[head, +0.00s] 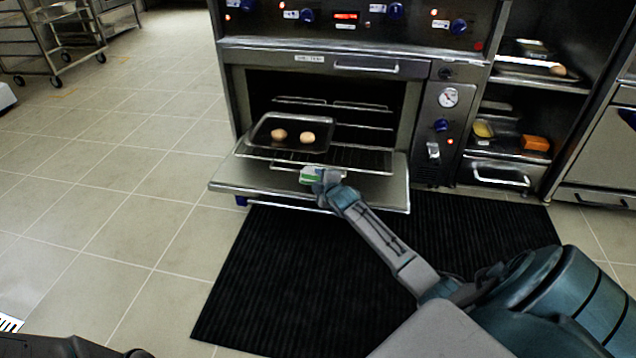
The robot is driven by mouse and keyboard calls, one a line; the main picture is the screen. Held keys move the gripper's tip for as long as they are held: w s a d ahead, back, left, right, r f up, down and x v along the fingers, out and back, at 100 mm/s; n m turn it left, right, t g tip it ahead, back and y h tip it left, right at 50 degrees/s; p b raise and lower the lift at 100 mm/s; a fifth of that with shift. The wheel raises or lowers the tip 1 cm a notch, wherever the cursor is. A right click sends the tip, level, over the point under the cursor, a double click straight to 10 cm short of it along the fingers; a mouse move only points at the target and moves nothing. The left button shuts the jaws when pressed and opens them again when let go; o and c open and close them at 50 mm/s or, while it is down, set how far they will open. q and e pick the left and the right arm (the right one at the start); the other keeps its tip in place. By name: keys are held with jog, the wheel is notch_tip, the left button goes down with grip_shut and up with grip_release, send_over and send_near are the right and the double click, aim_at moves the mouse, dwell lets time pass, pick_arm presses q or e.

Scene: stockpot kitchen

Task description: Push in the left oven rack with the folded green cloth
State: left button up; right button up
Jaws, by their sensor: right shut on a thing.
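The oven (330,120) stands ahead with its door (236,180) folded down. A wire rack (360,158) sticks out of the opening over the door. A dark tray (262,138) with two round brown items rests on the rack's left part. My right gripper (328,178) is shut on the folded green cloth (309,173), a small green and white bundle at the rack's front edge. I cannot tell whether the cloth touches the rack. The gripper hides part of the cloth. My left gripper is not in view.
A black ribbed mat (290,270) lies on the tiled floor before the oven. Shelves at the right hold trays and an orange block (535,142). A wheeled cart (70,30) stands at the far left. The floor left of the mat is clear.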

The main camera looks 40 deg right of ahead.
jog(key=shift+w+d+f, duration=0.2)
jog(key=shift+d, duration=0.05)
dwell(0.3)
jog(key=shift+w+d+b, duration=0.35)
jog(key=shift+d+b, duration=0.05)
jog(key=shift+w+d+b, duration=0.35)
jog(key=shift+w+d, duration=0.2)
jog(key=shift+d, duration=0.1)
jog(key=shift+w+d+b, duration=0.75)
jog(key=shift+d+b, duration=0.15)
jog(key=shift+b, duration=0.1)
jog(key=shift+w+d+r, duration=0.1)
jog(key=shift+w+d, duration=0.1)
